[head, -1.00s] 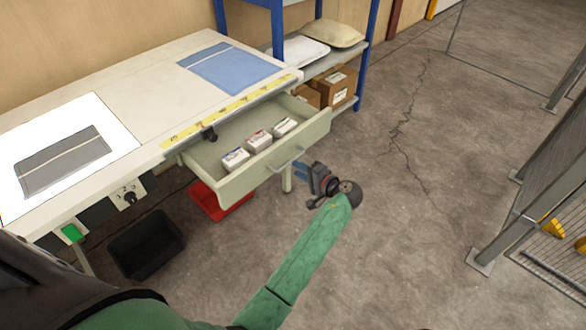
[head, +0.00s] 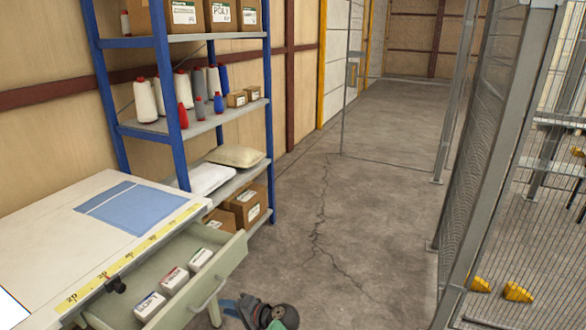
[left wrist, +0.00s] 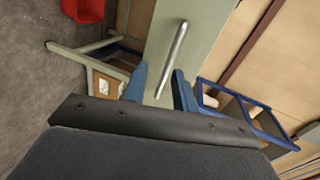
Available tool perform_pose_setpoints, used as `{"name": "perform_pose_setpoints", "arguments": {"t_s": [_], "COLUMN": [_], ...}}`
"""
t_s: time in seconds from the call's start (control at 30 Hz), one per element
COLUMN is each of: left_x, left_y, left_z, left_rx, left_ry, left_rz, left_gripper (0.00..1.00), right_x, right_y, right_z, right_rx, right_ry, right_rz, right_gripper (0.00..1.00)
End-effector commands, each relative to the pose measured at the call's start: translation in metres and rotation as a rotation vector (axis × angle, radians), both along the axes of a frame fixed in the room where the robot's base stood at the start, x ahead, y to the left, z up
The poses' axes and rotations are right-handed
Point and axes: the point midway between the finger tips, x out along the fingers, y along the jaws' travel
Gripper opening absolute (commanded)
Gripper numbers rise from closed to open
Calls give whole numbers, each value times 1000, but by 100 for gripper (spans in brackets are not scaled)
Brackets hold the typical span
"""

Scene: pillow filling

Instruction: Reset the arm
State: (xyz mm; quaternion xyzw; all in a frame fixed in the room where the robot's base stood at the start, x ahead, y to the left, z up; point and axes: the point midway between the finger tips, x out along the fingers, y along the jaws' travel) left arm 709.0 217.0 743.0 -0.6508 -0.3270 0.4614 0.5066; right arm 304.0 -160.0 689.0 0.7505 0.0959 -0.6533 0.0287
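My left gripper (head: 232,308) is at the bottom edge of the head view, just right of the open drawer (head: 226,262); most of its arm is out of frame. In the left wrist view its two blue fingers (left wrist: 159,90) stand apart with nothing held between them. The handle also shows in the head view (head: 210,297). My right gripper is not in view.
The drawer holds three small boxes (head: 174,279). Blue cloth (head: 128,207) lies on the worktable (head: 50,222). A blue-framed shelf (head: 200,125) with thread cones, a pillow (head: 235,156) and cartons stands behind. Open floor (head: 350,220) runs to the mesh fence (head: 480,150) at right.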

Motion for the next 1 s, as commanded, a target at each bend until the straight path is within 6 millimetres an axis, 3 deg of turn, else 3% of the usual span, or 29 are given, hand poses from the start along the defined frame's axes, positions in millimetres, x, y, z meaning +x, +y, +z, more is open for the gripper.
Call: {"name": "perform_pose_setpoints", "arguments": {"t_s": [0.17, 0.37, 0.47, 0.57, 0.7, 1.0], "left_x": [-2, -8, -23, -50, -106, -224], "left_y": [-11, -30, -40, -52, -67, -78], "left_z": [-3, 20, 28, 32, 32, 25], "left_rx": [-213, -546, -719, -884, -1097, -1330], "left_ry": [-34, -101, -114, -106, -64, 53], "left_rz": [2, -19, -42, -70, -112, -156], "left_gripper": [28, 28, 28, 28, 28, 28], "right_x": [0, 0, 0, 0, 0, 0], "right_y": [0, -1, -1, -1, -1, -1], "right_z": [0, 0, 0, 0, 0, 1], "right_rx": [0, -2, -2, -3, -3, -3], "right_ry": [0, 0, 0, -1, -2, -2], "right_rz": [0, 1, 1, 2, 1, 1], "right_gripper": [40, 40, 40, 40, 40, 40]}}
